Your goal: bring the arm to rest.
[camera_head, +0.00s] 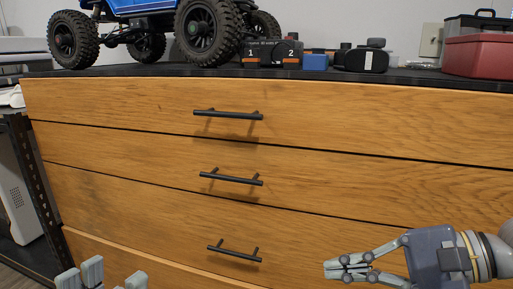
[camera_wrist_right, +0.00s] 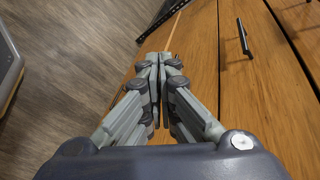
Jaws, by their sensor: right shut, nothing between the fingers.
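My right gripper (camera_head: 335,269) reaches in from the lower right in front of the wooden drawers. Its grey fingers are closed together and hold nothing. In the right wrist view my right gripper (camera_wrist_right: 158,60) shows its two fingertips meeting, with a drawer front and the floor beyond. My left gripper (camera_head: 113,276) shows only as pale fingertips at the bottom left edge, pointing up. A gap shows between them, and nothing is seen in it. The rest of the left gripper is cut off.
A wooden drawer cabinet (camera_head: 120,115) fills the view, its drawers closed, with black bar handles (camera_head: 230,178). On its black top stand a blue crawler (camera_head: 145,6), a small blue block (camera_head: 315,61) and a red box (camera_head: 480,54). Wood floor (camera_wrist_right: 70,50) is clear in the wrist view.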

